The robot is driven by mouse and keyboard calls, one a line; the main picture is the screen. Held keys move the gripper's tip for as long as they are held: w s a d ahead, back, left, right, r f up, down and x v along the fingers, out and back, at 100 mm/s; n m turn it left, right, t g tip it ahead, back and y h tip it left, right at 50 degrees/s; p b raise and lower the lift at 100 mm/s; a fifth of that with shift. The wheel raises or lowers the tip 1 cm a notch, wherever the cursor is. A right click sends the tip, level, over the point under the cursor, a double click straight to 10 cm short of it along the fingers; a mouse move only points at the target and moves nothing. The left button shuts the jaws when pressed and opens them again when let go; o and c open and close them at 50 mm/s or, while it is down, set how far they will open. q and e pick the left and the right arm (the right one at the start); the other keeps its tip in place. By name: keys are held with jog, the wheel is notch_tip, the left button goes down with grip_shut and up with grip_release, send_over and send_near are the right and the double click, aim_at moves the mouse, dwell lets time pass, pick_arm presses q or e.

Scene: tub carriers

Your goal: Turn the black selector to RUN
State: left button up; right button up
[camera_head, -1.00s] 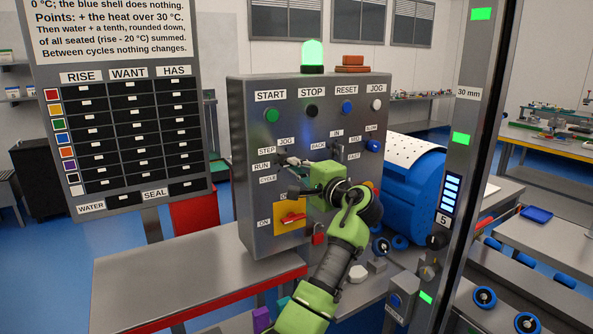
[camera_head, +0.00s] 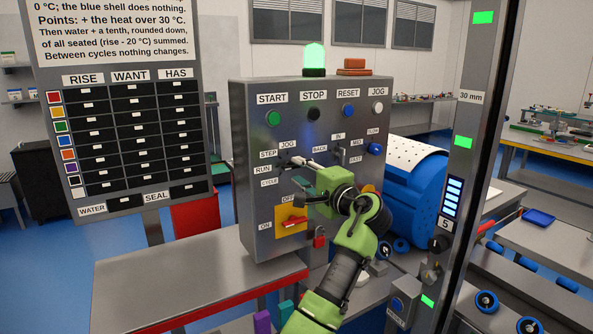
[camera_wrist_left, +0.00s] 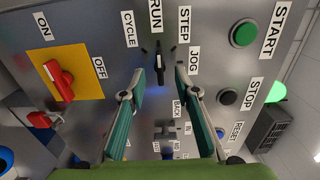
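The black selector (camera_wrist_left: 159,66) is on the grey panel (camera_head: 247,215), with the labels CYCLE, RUN, STEP and JOG around one side. In the left wrist view its bar stands upright in the picture, in line with the RUN label (camera_wrist_left: 155,15). My left gripper (camera_wrist_left: 161,80) is open, with one finger to each side of the selector and gaps between. Whether the fingertips reach past the knob's face is hard to tell. In the head view my left gripper (camera_head: 298,181) is in front of the panel and partly covers the selector's area. My right gripper is not in view.
A red switch handle (camera_head: 294,222) on a yellow plate is below the selector. START, STOP, RESET and JOG buttons line the panel's top. Another selector (camera_head: 338,155) is to the right. A grey post (camera_head: 462,150) stands right of my arm.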

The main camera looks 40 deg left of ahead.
pick_arm(q)
jog(key=v, duration=0.9)
jog(key=shift+s+d, duration=0.2)
jog(key=shift+d, duration=0.1)
